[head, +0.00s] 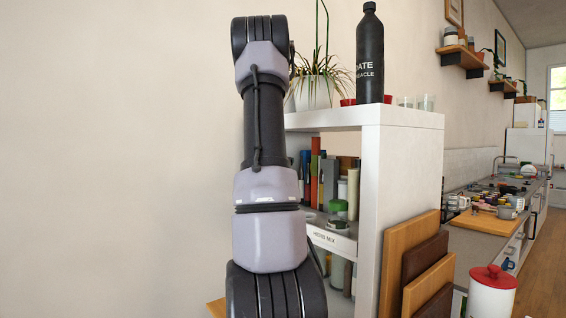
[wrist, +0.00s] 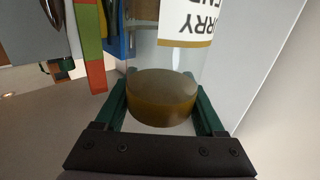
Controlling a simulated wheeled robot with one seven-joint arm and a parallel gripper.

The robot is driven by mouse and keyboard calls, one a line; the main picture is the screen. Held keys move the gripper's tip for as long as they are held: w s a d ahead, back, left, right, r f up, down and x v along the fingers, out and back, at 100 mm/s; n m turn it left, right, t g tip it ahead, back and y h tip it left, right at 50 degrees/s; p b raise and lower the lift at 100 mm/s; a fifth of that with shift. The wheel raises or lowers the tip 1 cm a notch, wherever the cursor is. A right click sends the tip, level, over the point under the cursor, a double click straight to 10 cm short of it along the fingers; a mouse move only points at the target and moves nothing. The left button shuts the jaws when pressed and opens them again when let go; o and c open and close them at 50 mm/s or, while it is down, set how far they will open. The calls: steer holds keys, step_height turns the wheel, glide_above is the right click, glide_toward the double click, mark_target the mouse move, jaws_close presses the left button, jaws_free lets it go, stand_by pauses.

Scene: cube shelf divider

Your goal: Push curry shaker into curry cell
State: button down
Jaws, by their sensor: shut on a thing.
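The curry shaker (wrist: 165,98) is a clear cylinder with brown-yellow powder and a white label reading "RRY", upside down in the wrist view. My gripper (wrist: 163,100) is shut on it, with a dark green finger on each side. The shaker stands close to a pale grey shelf wall (wrist: 235,60) at the right of the wrist view. In the head view my arm crosses the white cube shelf (head: 400,140) and hides its left part. My gripper and the curry shaker do not show there. I cannot make out which cell is the curry cell.
In the wrist view, a red and green upright item (wrist: 92,50) and a blue one (wrist: 117,30) stand left of the shaker. In the head view, a green-lidded jar (head: 338,208) stands above a "HERB MIX" label (head: 325,238). A black bottle (head: 370,55) stands on the shelf top.

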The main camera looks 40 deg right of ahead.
steer(key=shift+f, duration=2.75)
steer(key=shift+f, duration=2.45)
jaws_free()
steer(key=shift+a, duration=0.1)
steer(key=shift+v, duration=2.5)
